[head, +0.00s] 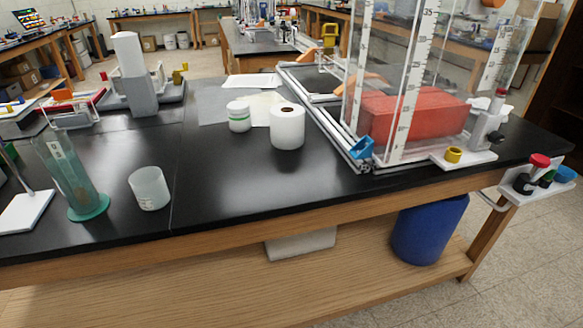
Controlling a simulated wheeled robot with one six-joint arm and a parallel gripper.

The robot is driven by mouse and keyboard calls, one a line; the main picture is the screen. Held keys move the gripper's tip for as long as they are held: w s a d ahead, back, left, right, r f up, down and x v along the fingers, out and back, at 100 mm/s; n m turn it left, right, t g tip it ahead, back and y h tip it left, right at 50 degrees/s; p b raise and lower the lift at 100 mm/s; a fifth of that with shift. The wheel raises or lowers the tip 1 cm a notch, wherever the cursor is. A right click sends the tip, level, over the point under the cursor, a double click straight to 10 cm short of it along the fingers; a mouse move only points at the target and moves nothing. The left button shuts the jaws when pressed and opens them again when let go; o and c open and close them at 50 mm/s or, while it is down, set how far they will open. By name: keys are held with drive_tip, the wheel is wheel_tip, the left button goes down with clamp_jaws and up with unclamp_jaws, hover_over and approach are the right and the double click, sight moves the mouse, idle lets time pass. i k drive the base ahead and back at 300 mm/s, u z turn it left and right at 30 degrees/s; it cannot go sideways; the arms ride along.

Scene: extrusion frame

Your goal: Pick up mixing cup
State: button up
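The likely mixing cup is a small translucent whitish cup (150,189) standing upright near the front left of the black bench top (240,185). It looks empty. A tall clear cylinder with a teal base (88,206) stands just left of it, a little apart. My gripper and arm are not in view.
A white roll (288,128) and a white jar (239,117) stand mid-bench. A clear tank with a red block (412,117) fills the right. A white-based stand (26,211) is at far left. A blue bin (428,230) sits below. The front-middle bench is clear.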

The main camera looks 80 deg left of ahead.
sight(148, 186)
drive_tip(key=u, duration=3.2)
drive_tip(key=k, duration=0.6)
drive_tip(key=u, duration=0.75)
drive_tip(key=i, duration=1.55)
drive_tip(key=z, duration=0.3)
